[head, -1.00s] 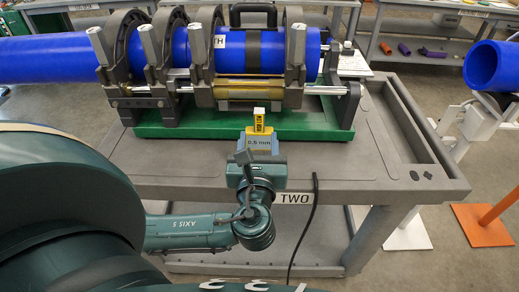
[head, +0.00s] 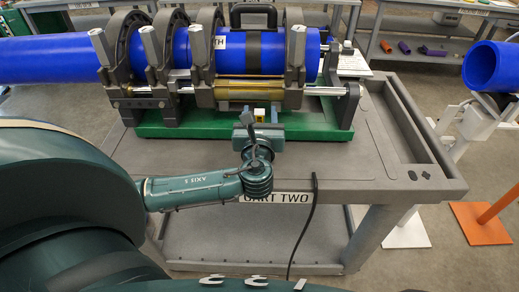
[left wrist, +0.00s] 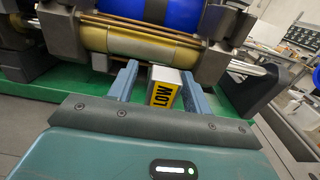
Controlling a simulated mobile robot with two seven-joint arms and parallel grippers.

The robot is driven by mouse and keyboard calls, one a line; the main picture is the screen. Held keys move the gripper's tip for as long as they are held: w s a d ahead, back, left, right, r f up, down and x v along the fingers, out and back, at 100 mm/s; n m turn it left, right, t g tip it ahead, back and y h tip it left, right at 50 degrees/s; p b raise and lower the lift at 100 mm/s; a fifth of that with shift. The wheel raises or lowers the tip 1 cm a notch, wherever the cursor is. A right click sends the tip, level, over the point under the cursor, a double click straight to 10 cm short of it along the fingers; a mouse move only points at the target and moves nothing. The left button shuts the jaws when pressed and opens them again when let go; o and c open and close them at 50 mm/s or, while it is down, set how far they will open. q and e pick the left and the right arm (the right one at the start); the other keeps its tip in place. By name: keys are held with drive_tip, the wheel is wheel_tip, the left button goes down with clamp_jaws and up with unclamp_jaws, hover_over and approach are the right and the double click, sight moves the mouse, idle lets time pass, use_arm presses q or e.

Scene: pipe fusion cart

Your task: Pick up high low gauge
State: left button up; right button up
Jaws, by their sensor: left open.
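The high low gauge (left wrist: 163,90) is a small block with a yellow face lettered LOW and a pale top. In the left wrist view it stands between the two fingers of my left gripper (left wrist: 159,78), which is open around it. A gap shows on its left side; its right side is close to the right finger. My left gripper (head: 262,115) hides the rest. My right gripper is not in view.
The fusion machine with a blue pipe (head: 80,58) stands on a green base (head: 310,128) just beyond the gripper. The grey cart top (head: 340,165) is clear to the right. A black cable (head: 312,215) hangs over its front edge.

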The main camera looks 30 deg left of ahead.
use_arm(q)
clamp_jaws()
idle(0.3)
idle(0.4)
